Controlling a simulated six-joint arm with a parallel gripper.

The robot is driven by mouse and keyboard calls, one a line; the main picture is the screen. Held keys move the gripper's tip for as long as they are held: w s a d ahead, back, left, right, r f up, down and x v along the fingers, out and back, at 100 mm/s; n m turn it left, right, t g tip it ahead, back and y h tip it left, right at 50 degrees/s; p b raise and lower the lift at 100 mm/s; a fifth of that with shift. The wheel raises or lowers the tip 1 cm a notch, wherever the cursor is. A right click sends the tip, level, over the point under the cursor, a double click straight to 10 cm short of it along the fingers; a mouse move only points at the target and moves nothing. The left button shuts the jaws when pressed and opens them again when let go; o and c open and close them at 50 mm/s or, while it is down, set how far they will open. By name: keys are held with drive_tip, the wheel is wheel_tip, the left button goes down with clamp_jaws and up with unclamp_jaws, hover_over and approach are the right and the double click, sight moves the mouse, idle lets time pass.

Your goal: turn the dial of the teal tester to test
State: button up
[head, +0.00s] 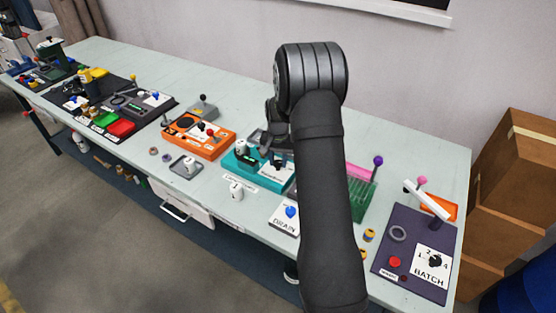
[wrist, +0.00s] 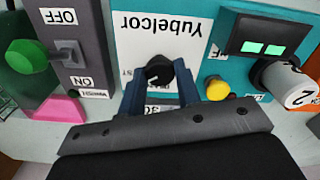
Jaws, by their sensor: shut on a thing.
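The teal tester (head: 238,172) stands mid-table in the head view, partly behind my arm. In the wrist view its teal face (wrist: 212,62) carries a white plate (wrist: 165,28) reading "Yubelcor" upside down. The black dial (wrist: 158,68) sits at the plate's lower edge in that view. My gripper (wrist: 160,92) is shut on the dial, one blue finger on each side. A pale line shows on the dial, but I cannot tell which marking it meets. The markings around it are partly hidden by the fingers. In the head view my arm hides most of the gripper.
Beside the dial are a yellow button (wrist: 217,89), a display (wrist: 265,35) with two green lights and a white vial (wrist: 290,82) marked 2. A grey switch box (wrist: 78,62) with a green knob is close on the left. An orange device (head: 198,135) stands left of the tester.

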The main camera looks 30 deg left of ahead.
sight(278, 162)
drive_tip(key=shift+m, duration=0.5)
drive_tip(key=o, duration=1)
drive_tip(key=shift+c, duration=0.2)
drive_tip(key=shift+r, duration=0.1)
wheel_tip(278, 162, up, 17)
drive_tip(key=shift+r, duration=0.2)
drive_tip(key=shift+f, duration=0.15)
wheel_tip(278, 162, down, 17)
drive_tip(key=shift+f, duration=0.15)
idle(0.3)
